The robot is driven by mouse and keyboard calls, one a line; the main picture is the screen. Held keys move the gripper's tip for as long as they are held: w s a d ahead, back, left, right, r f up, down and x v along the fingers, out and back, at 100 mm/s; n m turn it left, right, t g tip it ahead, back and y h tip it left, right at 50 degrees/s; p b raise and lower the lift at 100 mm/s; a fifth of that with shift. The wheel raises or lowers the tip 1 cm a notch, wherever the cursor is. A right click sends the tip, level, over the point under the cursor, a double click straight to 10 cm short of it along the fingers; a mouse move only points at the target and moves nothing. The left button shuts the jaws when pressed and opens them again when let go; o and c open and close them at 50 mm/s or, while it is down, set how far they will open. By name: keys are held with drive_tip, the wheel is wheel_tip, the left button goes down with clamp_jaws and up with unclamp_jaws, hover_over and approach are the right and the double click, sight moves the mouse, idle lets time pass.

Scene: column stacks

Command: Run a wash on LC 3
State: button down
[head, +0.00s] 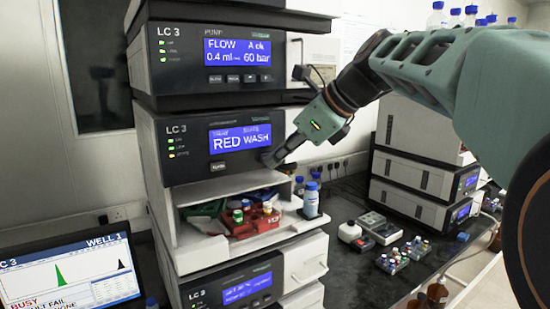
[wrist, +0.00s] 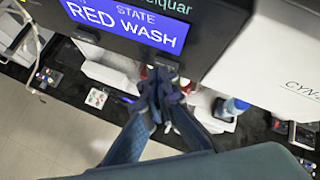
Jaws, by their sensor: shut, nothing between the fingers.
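The LC 3 stack stands at the centre left of the head view. Its pump module (head: 232,55) reads FLOW 0.4 ml, A ok, 60 bar. The autosampler module (head: 195,145) below has a display (head: 240,139) reading TRAY RED, STATE WASH. The same display shows RED WASH in the wrist view (wrist: 128,22). A small button (head: 219,167) sits under the display. My gripper (head: 268,161) is shut and empty at the module's lower right front; whether it touches is unclear. In the wrist view the closed fingers (wrist: 160,85) are just below the display panel.
A red vial tray (head: 255,222) sits in the open bay below, with a blue-capped bottle (head: 311,200) at its right. A monitor (head: 70,272) at lower left shows WELL 1 and BUSY. Another instrument stack (head: 415,150) and vial racks (head: 392,262) stand on the right bench.

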drive_tip(key=shift+s+d, duration=0.45)
drive_tip(key=shift+s, duration=0.2)
